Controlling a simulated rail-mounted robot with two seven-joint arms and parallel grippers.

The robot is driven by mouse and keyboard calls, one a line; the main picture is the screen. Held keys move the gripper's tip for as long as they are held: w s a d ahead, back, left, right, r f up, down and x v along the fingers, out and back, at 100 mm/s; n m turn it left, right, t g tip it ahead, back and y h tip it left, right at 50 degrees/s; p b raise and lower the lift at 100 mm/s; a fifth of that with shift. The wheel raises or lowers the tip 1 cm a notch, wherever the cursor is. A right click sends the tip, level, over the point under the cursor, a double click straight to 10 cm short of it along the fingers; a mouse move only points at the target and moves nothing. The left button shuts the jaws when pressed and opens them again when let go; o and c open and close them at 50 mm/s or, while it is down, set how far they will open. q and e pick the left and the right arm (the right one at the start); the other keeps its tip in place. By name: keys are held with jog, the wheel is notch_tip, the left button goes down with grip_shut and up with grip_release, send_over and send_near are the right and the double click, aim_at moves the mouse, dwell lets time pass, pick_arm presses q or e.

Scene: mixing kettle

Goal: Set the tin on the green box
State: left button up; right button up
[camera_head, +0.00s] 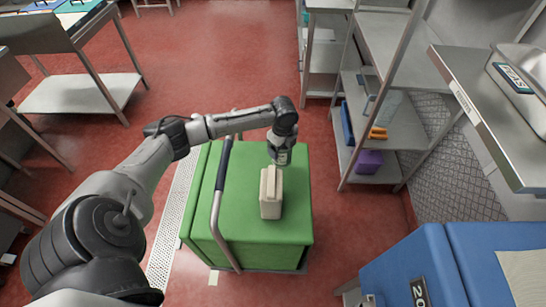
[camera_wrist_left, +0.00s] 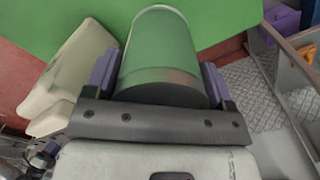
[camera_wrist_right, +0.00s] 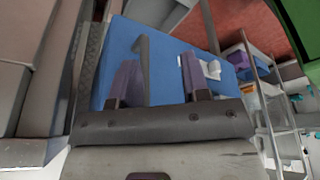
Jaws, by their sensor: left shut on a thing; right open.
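The green box (camera_head: 262,222) is a large green-topped block with a curved handle on its left side. My left gripper (camera_head: 279,157) is over the far part of its top. In the left wrist view, the left gripper's purple fingers are shut on the tin (camera_wrist_left: 158,50), a shiny cylinder that mirrors green. The tin lies over the green top (camera_wrist_left: 218,18) in that view; I cannot tell whether it touches. In the head view my gripper mostly hides the tin. My right gripper (camera_wrist_right: 158,78) is open and empty in the right wrist view.
A beige canister (camera_head: 271,192) stands on the green top, close to my left gripper. A metal shelf (camera_head: 385,130) stands to the right, and a blue unit (camera_head: 420,265) is at the lower right. Red floor is open behind the box.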

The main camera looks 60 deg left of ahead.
pick_arm(q)
jog(key=shift+s+a+f+b, duration=0.3)
jog(key=shift+a+f, duration=0.25)
jog(key=shift+f, duration=0.5)
jog(key=shift+s+a+f+b, duration=0.2)
jog(key=shift+a+f+b, duration=0.35)
jog(key=shift+f, duration=0.5)
jog(key=shift+s+a+f+b, duration=0.25)
jog(key=shift+a+f, duration=0.35)
jog(key=shift+f, duration=0.45)
jog(key=o, duration=1.2)
jog(key=shift+f, duration=0.1)
jog(key=shift+c, duration=0.2)
jog(key=shift+r, duration=0.2)
notch_tip(320, 180, up, 12)
jog(key=p, duration=0.3)
